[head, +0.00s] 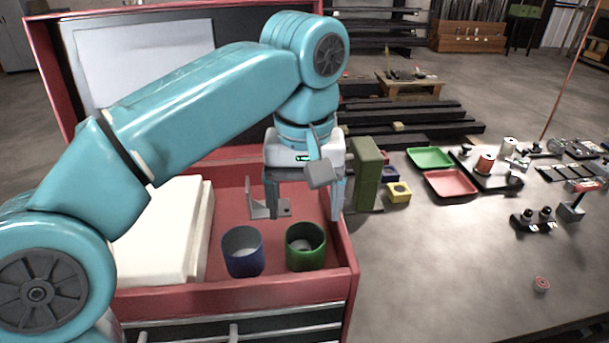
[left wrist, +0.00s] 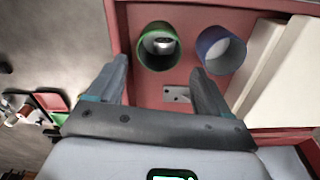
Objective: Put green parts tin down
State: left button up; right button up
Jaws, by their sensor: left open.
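The green parts tin (head: 305,247) stands upright in the red drawer or tray, at its front right. It also shows in the left wrist view (left wrist: 158,47), with something small and metallic inside. A blue tin (head: 243,251) stands just left of it, and shows to its right in the left wrist view (left wrist: 220,50). My left gripper (head: 305,210) is open, above and behind the green tin, with nothing between its fingers. In the left wrist view the green tin lies beyond the gap between the fingers (left wrist: 158,88). My right gripper is not in view.
A grey metal bracket (head: 265,203) stands behind the tins. White slabs (head: 160,230) fill the tray's left side. The red tray wall (head: 350,245) is close to the green tin. A green block (head: 366,175) stands right of the gripper. The grey table front is mostly clear.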

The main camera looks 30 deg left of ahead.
pick_arm(q)
notch_tip(320, 180, up, 4)
jog(key=shift+r+p, duration=0.1)
jog(key=shift+p, duration=0.25)
jog(key=shift+w+a, duration=0.1)
jog(key=shift+a, duration=0.1)
jog(key=shift+d, duration=0.1)
